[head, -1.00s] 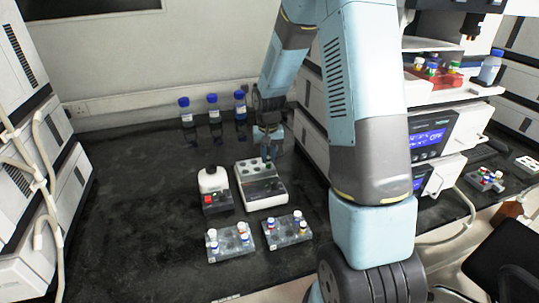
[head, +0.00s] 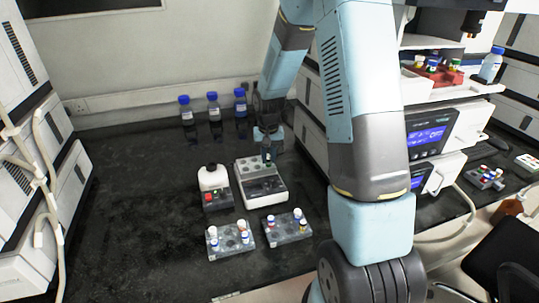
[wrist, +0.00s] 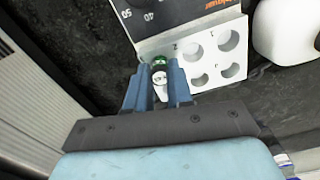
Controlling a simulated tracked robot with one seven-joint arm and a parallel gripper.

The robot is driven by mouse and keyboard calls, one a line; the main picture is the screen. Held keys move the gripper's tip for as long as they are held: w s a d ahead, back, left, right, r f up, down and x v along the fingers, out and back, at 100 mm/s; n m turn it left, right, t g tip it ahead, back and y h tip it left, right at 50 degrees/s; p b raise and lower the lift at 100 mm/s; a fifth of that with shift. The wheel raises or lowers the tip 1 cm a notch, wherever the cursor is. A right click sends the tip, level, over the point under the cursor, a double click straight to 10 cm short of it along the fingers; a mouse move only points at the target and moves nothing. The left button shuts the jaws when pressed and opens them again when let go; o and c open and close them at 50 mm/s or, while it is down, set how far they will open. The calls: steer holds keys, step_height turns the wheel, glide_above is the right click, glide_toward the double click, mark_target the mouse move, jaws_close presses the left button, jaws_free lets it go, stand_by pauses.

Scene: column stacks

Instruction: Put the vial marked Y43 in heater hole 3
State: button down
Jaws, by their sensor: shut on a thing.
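My gripper (wrist: 160,88) is shut on a vial with a green cap (wrist: 159,61); a pale round face shows just below the cap, between the fingers. No Y43 mark is legible. The white heater block (wrist: 203,58) lies beyond the fingers with several round open holes to the right of the vial. The vial is over the block's left part; the fingers hide what is under it, so I cannot tell whether it is in a hole. In the head view my gripper (head: 267,155) is over the back of the heater (head: 263,194).
Two racks with capped vials, the left rack (head: 231,241) and right rack (head: 288,229), stand in front. Blue-capped bottles (head: 213,108) stand behind. The bench at left is clear.

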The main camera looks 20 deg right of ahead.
stand_by(0.3)
steer(key=c, duration=0.6)
jaws_free()
steer(key=shift+r, duration=2.95)
